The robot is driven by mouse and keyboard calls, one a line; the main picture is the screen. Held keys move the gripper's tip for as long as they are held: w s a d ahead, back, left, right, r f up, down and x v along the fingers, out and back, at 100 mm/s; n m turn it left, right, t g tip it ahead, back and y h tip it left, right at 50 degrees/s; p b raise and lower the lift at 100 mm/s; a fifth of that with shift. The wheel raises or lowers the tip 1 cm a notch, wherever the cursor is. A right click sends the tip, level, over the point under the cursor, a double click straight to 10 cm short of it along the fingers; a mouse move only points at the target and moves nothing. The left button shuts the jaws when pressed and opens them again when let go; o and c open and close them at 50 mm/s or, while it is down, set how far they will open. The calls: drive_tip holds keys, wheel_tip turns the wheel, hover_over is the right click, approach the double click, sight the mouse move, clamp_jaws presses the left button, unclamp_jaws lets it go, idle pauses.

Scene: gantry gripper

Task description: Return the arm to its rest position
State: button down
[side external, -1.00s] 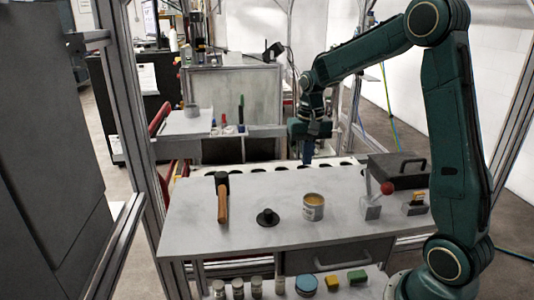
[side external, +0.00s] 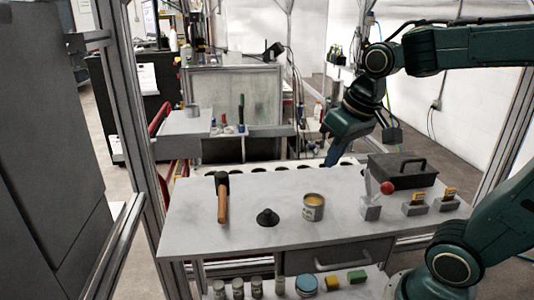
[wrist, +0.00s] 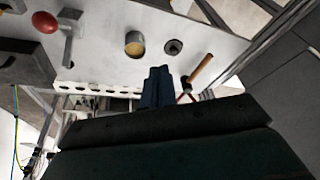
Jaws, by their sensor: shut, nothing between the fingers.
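My gripper (side external: 334,153) hangs in the air behind the back right part of the grey workbench (side external: 270,235) in the side external view, above the row of dark holes. Its blue fingers are together and empty. In the wrist view the shut fingers (wrist: 158,85) point toward the bench, with nothing held between them. My arm is bent, with the elbow off to the right. The gripper touches none of the bench objects.
On the bench are a wooden-handled hammer (side external: 222,205), a black cone-shaped piece (side external: 267,217), an open can (side external: 313,210), a red-knobbed lever (side external: 372,205), yellow-topped blocks (side external: 447,201) and a dark toolbox (side external: 402,173). Several jars and blocks line a lower shelf (side external: 405,284).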

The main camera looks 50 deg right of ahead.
drive_tip(key=s+a+n+t, duration=0.1)
drive_tip(key=s+a+n, duration=0.1)
drive_tip(key=s, duration=0.5)
drive_tip(key=shift+s+a+f+n+t+y, duration=0.2)
drive_tip(key=shift+a+f+n+t+y, duration=0.15)
drive_tip(key=shift+a, duration=0.35)
